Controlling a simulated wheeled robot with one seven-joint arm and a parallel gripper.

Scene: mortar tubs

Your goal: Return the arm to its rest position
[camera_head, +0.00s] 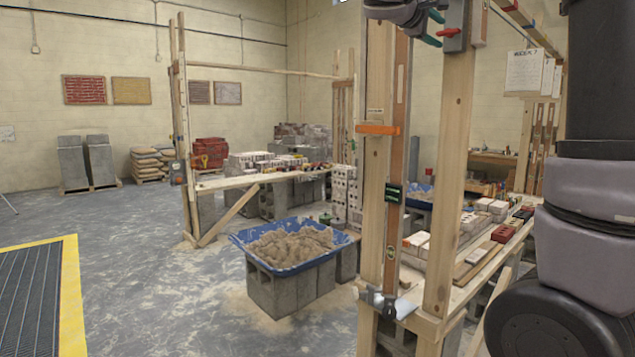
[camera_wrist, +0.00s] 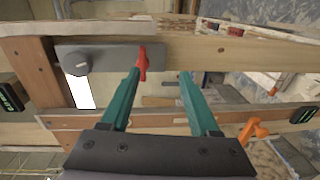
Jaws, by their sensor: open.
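My gripper (camera_head: 434,28) is at the top of the head view, beside the upper part of the wooden posts. Its two teal fingers also show in the wrist view (camera_wrist: 160,74), spread apart with nothing seen held between them. The left fingertip lies close to a red lever (camera_wrist: 142,63) on a grey plate (camera_wrist: 105,60) fixed to a wooden post. I cannot tell if they touch. My arm fills the right edge of the head view.
Wooden posts (camera_head: 374,200) with an orange clamp (camera_head: 378,129) stand close to my gripper. A plank bench (camera_head: 480,262) with bricks is at right. A blue tub (camera_head: 290,268) of mortar rests on grey blocks. The floor at left (camera_head: 140,250) is mostly clear.

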